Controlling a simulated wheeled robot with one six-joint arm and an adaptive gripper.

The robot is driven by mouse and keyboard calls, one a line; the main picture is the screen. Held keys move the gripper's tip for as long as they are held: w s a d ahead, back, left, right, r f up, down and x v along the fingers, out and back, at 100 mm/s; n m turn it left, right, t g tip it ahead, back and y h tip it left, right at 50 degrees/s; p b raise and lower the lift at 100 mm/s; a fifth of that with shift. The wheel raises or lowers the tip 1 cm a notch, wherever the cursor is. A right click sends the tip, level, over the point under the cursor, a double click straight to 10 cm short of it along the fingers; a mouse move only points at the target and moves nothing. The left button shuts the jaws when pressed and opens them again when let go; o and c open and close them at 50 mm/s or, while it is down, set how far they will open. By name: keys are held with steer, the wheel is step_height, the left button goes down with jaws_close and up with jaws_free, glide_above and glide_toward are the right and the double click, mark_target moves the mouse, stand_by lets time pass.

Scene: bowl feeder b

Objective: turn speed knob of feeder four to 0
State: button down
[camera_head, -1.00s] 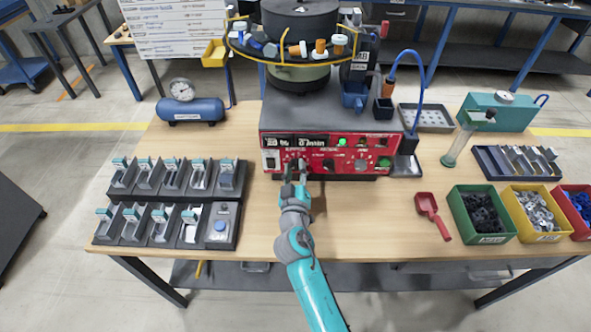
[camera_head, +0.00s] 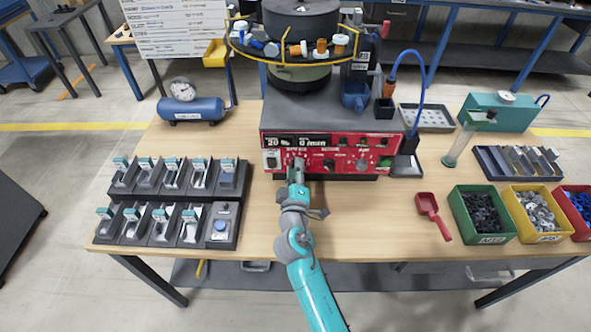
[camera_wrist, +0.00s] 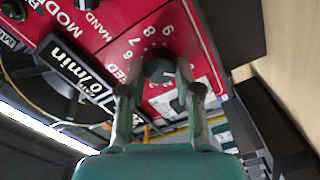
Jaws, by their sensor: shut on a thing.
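The feeder's red control panel (camera_head: 335,165) faces me in the head view, with a display reading about "20 %" and "0 /min". In the wrist view the dark speed knob (camera_wrist: 158,72) sits on the red panel (camera_wrist: 190,35), with scale numbers around it. My gripper (camera_wrist: 158,88) is shut on this knob, one finger on each side. In the head view my gripper (camera_head: 297,172) is at the left part of the panel and hides the knob. The knob's exact pointer position cannot be made out.
Another black knob (camera_head: 329,164) and a larger one (camera_head: 361,164) are on the panel to the right. The feeder bowl (camera_head: 297,45) stands on top. A grey rack (camera_head: 175,188) is at left, and a red scoop (camera_head: 431,213) and a green bin (camera_head: 480,214) at right.

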stand_by(0.3)
steer(key=c, duration=0.8)
jaws_free()
steer(key=shift+s, duration=0.1)
steer(key=s, duration=1.1)
steer(key=shift+s, duration=0.4)
steer(key=shift+f, duration=0.1)
